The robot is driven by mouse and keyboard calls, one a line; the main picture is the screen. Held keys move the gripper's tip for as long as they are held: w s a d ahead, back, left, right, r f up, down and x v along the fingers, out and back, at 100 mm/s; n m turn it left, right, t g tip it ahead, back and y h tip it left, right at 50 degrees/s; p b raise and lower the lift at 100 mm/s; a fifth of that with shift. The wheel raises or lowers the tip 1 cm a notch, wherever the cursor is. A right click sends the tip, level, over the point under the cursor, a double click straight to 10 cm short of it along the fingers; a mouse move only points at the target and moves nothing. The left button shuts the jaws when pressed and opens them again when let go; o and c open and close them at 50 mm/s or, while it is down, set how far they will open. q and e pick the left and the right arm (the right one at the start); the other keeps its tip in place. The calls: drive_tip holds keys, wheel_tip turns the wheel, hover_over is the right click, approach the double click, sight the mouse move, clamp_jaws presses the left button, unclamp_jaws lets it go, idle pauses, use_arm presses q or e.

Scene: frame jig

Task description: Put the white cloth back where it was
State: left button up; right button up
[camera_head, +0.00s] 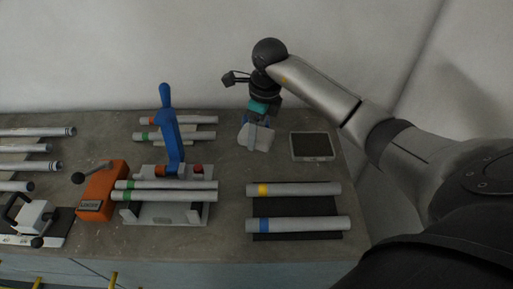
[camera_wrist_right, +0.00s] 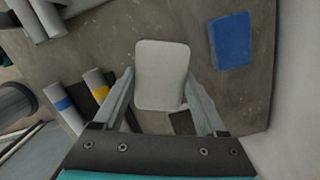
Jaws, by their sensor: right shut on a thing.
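The white cloth (camera_head: 266,139), a pale folded pad, is at the back of the grey table, right of centre in the head view. My right gripper (camera_head: 255,131) comes down over it from above, and its fingers are shut on it. In the right wrist view the cloth (camera_wrist_right: 161,72) sits between the two fingertips, one finger along each side. Whether the cloth touches the table or hangs just above it, I cannot tell. My left gripper is not in view.
A tablet (camera_head: 311,146) lies right of the cloth. A blue block (camera_wrist_right: 230,40) lies near it in the wrist view. Tubes with yellow (camera_head: 300,189) and blue (camera_head: 305,224) bands lie in front on a dark mat. A blue-handled clamp (camera_head: 170,130) stands to the left.

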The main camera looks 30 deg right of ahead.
sight(257, 157)
drive_tip(key=shift+f, duration=3.05)
drive_tip(key=shift+f+b, duration=0.2)
drive_tip(key=shift+b, duration=0.15)
drive_tip(key=o, duration=1.1)
drive_tip(key=shift+o, duration=0.2)
drive_tip(key=shift+r, duration=0.1)
drive_tip(key=r, duration=0.8)
drive_tip(key=s+r+p, duration=0.1)
drive_tip(key=r, duration=0.3)
drive_tip(key=shift+d+r, duration=0.1)
drive_tip(key=shift+d, duration=0.3)
